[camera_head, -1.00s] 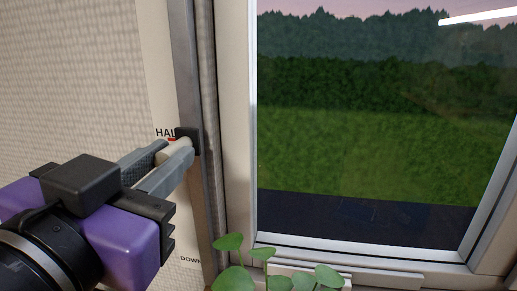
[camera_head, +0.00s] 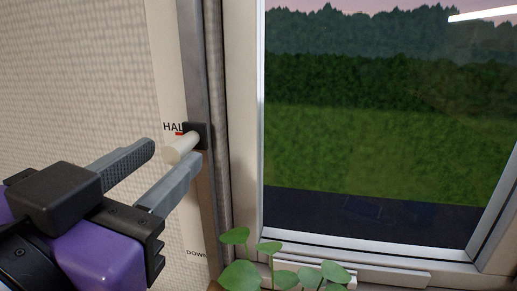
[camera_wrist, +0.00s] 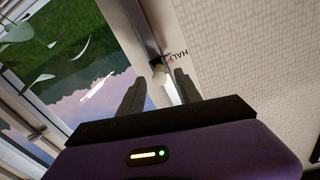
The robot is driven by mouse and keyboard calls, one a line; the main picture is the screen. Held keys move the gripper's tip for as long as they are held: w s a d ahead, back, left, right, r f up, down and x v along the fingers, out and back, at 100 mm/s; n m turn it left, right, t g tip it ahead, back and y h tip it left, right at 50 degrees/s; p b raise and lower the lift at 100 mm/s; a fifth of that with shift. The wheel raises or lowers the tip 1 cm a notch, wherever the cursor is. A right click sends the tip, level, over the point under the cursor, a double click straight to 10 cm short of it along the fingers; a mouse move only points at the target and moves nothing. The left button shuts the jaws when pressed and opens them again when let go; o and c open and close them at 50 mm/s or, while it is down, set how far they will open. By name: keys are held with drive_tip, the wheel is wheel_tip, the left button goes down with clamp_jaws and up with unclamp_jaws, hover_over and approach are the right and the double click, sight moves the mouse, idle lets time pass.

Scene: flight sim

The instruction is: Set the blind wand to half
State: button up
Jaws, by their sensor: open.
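The blind wand's pale cylindrical knob (camera_head: 181,147) sticks out from a dark slider block (camera_head: 196,135) on a grey vertical rail (camera_head: 194,60). The block sits level with the red mark beside the partly covered word "HALF" (camera_head: 172,127). A "DOWN" label (camera_head: 196,253) is lower on the strip. My gripper (camera_head: 171,160) is open, its two grey fingers apart and just short of the knob, holding nothing. In the wrist view the knob (camera_wrist: 158,72) shows beyond and between the open fingers.
A window (camera_head: 380,130) with a pale frame is to the right of the rail. A green leafy plant (camera_head: 262,262) stands at the bottom, near the sill. A textured wall (camera_head: 75,70) fills the left.

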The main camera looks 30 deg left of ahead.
drive_tip(key=v, duration=0.5)
drive_tip(key=shift+s, duration=0.2)
idle(0.3)
